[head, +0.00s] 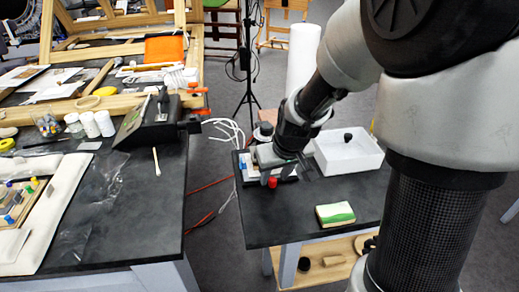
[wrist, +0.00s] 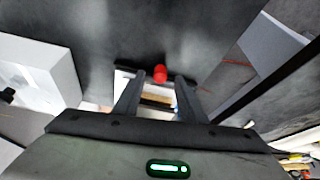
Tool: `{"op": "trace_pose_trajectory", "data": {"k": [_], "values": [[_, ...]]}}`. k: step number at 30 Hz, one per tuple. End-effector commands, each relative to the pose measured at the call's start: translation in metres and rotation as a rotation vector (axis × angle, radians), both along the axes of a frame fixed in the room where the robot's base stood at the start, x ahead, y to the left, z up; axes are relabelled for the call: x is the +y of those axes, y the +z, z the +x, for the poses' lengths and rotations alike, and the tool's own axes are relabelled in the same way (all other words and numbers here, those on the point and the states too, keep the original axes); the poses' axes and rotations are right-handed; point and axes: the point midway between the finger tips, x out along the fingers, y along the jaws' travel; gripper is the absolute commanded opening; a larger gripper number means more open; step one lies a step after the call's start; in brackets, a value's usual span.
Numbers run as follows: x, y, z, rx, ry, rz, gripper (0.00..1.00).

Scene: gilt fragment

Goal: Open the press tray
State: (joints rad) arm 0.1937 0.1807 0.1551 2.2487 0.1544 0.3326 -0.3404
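The press (head: 245,165) is a small light-coloured device on the dark side table, largely hidden behind my gripper in the head view. A red knob (head: 272,182) shows at its front, and the same knob (wrist: 160,74) is in the wrist view, on a dark bar with white and tan parts behind it. My gripper (wrist: 158,95) is open, its two dark fingers apart with the knob seen between and just beyond their tips. Whether the fingers touch anything I cannot tell. In the head view my gripper (head: 283,170) is low over the press.
A white open box (head: 347,160) with a dark round thing in it stands right of the press. A green and cream sponge-like block (head: 335,214) lies on the side table (head: 290,225), whose front is otherwise clear. A cluttered workbench (head: 160,220) stands left, across a gap with cables.

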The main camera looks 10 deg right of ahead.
Motion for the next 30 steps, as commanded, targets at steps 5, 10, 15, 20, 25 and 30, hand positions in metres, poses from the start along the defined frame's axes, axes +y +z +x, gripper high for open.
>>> {"op": "trace_pose_trajectory", "data": {"k": [5,10,15,20,25,30], "values": [[0.0011,-0.0135,0.0056,0.000,0.000,0.000,0.37],[0.0013,-0.0151,0.0066,-0.001,0.000,0.000,0.37],[0.0011,-0.0149,0.0064,-0.001,0.000,0.000,0.32],[0.0011,-0.0148,0.0063,0.000,0.000,0.000,0.05],[0.0011,-0.0147,0.0062,0.000,0.000,0.000,0.00],[0.0011,-0.0148,0.0062,0.000,0.000,0.000,0.00]]}}
